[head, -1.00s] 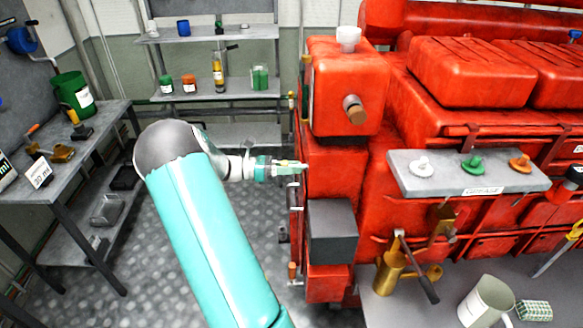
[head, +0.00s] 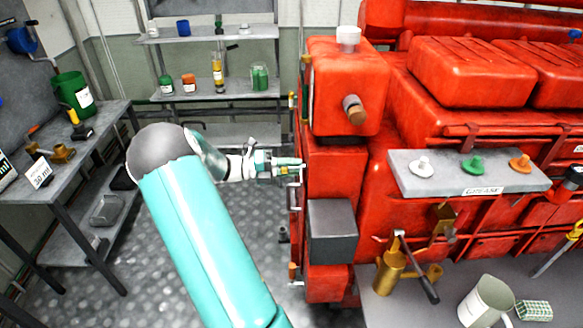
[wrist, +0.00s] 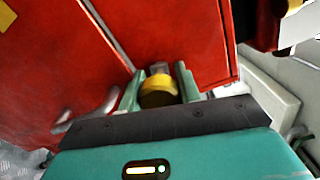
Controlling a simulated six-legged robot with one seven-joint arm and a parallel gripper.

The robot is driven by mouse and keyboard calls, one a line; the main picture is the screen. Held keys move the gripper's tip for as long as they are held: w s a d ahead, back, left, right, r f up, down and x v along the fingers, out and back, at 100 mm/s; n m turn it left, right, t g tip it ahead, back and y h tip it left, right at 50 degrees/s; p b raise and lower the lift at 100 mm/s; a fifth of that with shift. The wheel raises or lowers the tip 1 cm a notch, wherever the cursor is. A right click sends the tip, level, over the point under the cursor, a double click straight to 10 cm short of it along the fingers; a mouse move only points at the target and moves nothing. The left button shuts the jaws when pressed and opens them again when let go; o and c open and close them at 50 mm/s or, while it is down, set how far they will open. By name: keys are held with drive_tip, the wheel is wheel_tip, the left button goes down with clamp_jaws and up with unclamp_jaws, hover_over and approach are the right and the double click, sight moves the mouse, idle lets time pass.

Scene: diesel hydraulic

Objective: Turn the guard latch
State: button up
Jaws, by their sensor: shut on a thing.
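The guard latch (wrist: 158,92) shows in the wrist view as a round yellow knob with a grey piece at its far end, against a red panel. My gripper (wrist: 158,78) has a green finger on each side of the knob and is shut on it. In the head view my gripper (head: 289,168) reaches the left end face of the red engine. The latch is too small and covered to make out there.
The red engine (head: 430,80) fills the right side. A grey box (head: 332,232) sits on it below my gripper. A curved grey handle (wrist: 92,118) lies left of my fingers. A workbench (head: 92,120) stands left, shelves (head: 212,95) behind. The floor between is clear.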

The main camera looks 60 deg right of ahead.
drive_tip(key=shift+w+n, duration=0.1)
drive_tip(key=shift+n, duration=1.1)
drive_tip(key=o, duration=1)
drive_tip(key=shift+c, duration=0.2)
drive_tip(key=shift+a, duration=0.1)
drive_tip(key=v, duration=1.3)
drive_tip(key=shift+w, duration=0.3)
drive_tip(key=shift+a, duration=0.15)
